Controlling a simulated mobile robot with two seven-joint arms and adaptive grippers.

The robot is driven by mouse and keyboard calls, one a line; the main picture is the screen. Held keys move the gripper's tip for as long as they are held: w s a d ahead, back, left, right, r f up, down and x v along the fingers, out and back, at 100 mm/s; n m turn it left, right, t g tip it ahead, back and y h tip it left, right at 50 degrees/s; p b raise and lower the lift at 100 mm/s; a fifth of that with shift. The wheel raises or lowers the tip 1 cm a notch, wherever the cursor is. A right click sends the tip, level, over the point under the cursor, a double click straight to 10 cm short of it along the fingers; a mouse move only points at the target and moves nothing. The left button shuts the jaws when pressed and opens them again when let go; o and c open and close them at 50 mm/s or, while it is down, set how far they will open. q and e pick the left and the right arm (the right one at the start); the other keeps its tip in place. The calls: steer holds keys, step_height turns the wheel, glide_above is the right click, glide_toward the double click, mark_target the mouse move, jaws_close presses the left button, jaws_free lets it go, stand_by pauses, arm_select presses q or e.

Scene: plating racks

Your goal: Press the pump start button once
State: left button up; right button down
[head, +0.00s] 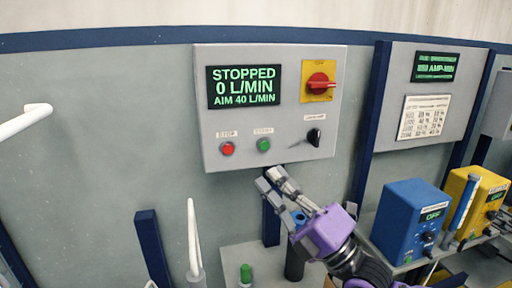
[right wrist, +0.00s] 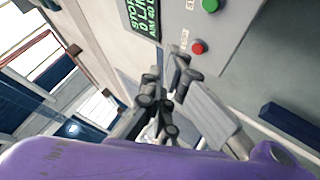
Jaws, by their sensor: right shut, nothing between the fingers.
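The pump control panel (head: 220,58) is a grey box on the wall in the head view. Its display (head: 243,87) reads STOPPED, 0 L/MIN, AIM 40 L/MIN. The green button (head: 263,145) sits low in the middle, right of the red button (head: 227,149). Both buttons also show in the right wrist view, green (right wrist: 210,5) and red (right wrist: 198,47). My right gripper (head: 270,180) is shut and empty, just below the panel's lower edge under the green button, apart from it. Its fingers also show in the right wrist view (right wrist: 177,65). My left gripper is out of view.
A blue box (head: 405,212) and a yellow box (head: 478,195) stand at right. A white pipe (head: 25,121) shows at left.

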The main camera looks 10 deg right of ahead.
mark_target(264, 145)
arm_select(q)
steer(key=b, duration=0.1)
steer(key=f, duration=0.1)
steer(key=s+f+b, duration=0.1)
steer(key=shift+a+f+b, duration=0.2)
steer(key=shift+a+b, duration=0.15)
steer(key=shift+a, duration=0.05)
arm_select(e)
steer(key=w, duration=0.8)
steer(key=shift+w+a+r, duration=0.15)
steer(key=shift+w+r, duration=0.15)
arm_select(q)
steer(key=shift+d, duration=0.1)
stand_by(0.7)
arm_select(e)
steer(key=shift+w, duration=0.15)
steer(key=shift+w, duration=0.3)
